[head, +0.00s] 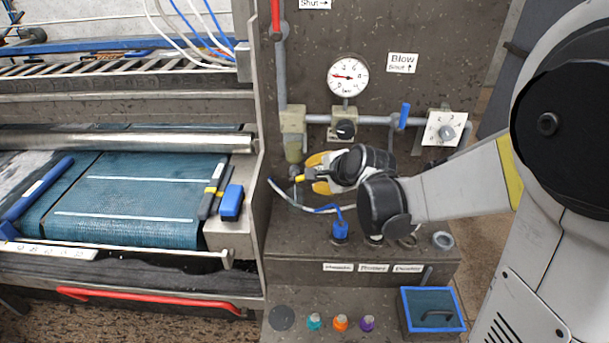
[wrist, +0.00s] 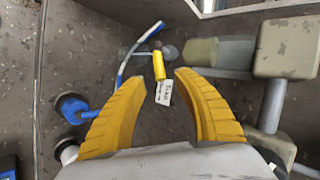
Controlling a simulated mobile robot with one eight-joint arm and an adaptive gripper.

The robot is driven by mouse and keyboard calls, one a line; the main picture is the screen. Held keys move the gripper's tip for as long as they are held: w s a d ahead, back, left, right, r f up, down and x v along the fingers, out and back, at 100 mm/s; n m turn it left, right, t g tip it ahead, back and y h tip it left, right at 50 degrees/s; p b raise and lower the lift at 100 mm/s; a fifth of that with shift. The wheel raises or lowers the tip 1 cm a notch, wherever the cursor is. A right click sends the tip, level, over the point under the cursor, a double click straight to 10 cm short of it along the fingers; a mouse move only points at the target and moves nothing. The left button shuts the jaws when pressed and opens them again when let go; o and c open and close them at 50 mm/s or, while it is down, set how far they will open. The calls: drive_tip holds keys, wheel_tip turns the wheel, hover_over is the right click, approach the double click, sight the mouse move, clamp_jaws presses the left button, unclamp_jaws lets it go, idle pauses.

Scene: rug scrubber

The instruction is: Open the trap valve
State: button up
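The trap valve is a small valve with a yellow lever (wrist: 158,66) and a grey round body (wrist: 169,51). A white tag (wrist: 164,93) hangs by the lever; its lettering is too small to read surely. In the head view the yellow lever (head: 304,178) shows just left of my gripper (head: 315,172), below the cloudy trap bowl (head: 293,152). My gripper is open in the wrist view (wrist: 160,78), its yellow fingers on either side of the line to the lever. The lever lies between and slightly beyond the fingertips, with gaps visible on both sides.
The trap bowl (wrist: 220,53) and a grey pipe block (wrist: 285,50) stand close on the right in the wrist view. A blue-ended hose (wrist: 130,60) and blue plug (wrist: 72,108) are on the left. A gauge (head: 348,76) and blue lever (head: 404,115) are above.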

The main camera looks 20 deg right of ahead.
drive_tip(key=b+x, duration=0.1)
drive_tip(key=x, duration=0.4)
drive_tip(key=shift+w+f+b, duration=0.2)
drive_tip(key=shift+b, duration=0.15)
clamp_jaws()
